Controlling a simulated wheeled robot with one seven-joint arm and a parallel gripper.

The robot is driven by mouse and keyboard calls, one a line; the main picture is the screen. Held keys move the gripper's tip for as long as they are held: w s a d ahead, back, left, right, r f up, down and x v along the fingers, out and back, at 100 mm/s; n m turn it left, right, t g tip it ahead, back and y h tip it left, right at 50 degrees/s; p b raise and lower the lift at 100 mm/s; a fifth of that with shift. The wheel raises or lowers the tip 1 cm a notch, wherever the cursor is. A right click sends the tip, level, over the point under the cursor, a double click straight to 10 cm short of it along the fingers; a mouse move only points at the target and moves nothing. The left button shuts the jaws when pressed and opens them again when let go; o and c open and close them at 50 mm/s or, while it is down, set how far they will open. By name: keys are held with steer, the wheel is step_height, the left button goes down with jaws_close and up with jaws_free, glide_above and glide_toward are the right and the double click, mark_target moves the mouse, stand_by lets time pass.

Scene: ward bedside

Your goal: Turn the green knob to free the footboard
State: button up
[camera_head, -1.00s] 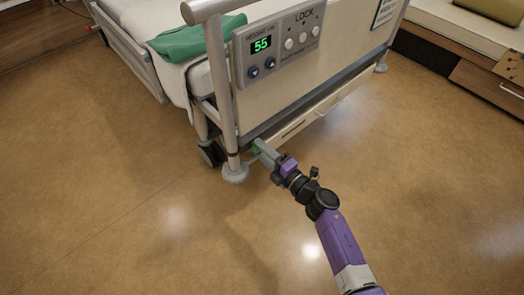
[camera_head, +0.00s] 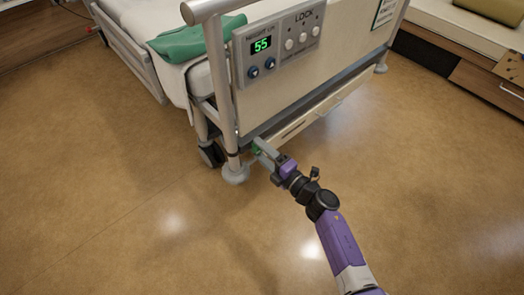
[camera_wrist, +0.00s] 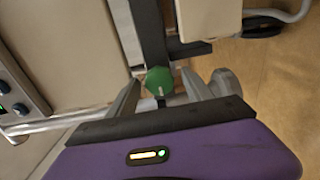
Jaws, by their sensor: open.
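The green knob (camera_wrist: 159,80) shows in the wrist view, with a small white mark on its lower edge. It sits at the end of a dark bar under the bed's end. My gripper (camera_wrist: 160,88) is open, one finger on each side of the knob. I cannot tell whether the fingers touch it. In the head view my gripper (camera_head: 262,148) is at the lower left of the footboard (camera_head: 320,85), by the bed leg. The knob (camera_head: 256,148) is a small green patch there, partly hidden by the fingers. The footboard stands upright in the bed frame.
A control panel (camera_head: 282,42) with a green "55" display and lock buttons is on the footboard. A bed post (camera_head: 220,80) and a caster (camera_head: 209,154) are left of my gripper. A green cloth (camera_head: 190,42) lies on the bed. The floor in front is clear.

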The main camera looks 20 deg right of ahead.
steer(key=shift+s, duration=0.1)
steer(key=p+v, duration=0.2)
steer(key=v, duration=0.5)
steer(key=shift+s+d, duration=0.15)
steer(key=shift+s, duration=0.1)
steer(key=s+d+r+m+t+h, duration=0.3)
steer(key=s+d+r+m+h, duration=0.1)
steer(key=r+m, duration=0.4)
steer(key=s+a+r+m+g+h, duration=0.1)
steer(key=s+a+r+m+g, duration=0.3)
steer(key=s, duration=0.6)
steer(key=s+a+r+m, duration=0.1)
steer(key=s+r+m, duration=0.3)
steer(key=s, duration=0.7)
steer(key=s+a+r+m+g+h, duration=0.1)
steer(key=s+a+r+m, duration=0.1)
steer(key=s+m, duration=0.6)
step_height(320, 180, up, 22)
steer(key=s+n+p, duration=0.1)
steer(key=n+p, duration=0.1)
steer(key=p, duration=2)
steer(key=shift+s, duration=0.3)
